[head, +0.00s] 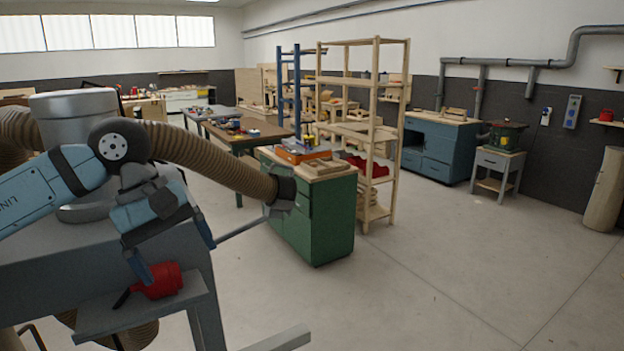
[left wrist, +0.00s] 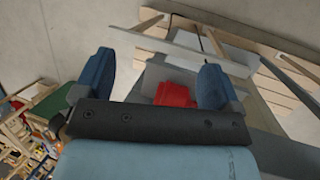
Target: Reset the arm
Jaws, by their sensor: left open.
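My left arm comes in from the left in the head view. My left gripper (head: 176,258) points down and is open, with its two blue fingers spread apart. It is in front of a grey machine with a small side shelf (head: 190,303). A red object (head: 160,281) with a dark handle lies on that shelf, just below the fingers in the picture. In the left wrist view my gripper (left wrist: 157,78) shows both fingers apart, and the red object (left wrist: 174,94) appears between them, beyond the fingers and not gripped. My right gripper is not in view.
The grey machine has a round metal drum (head: 72,112) and a thick ribbed hose (head: 208,157). A green cabinet (head: 325,215) and a wooden shelf rack (head: 393,125) stand beyond. The floor (head: 460,275) at the right is clear.

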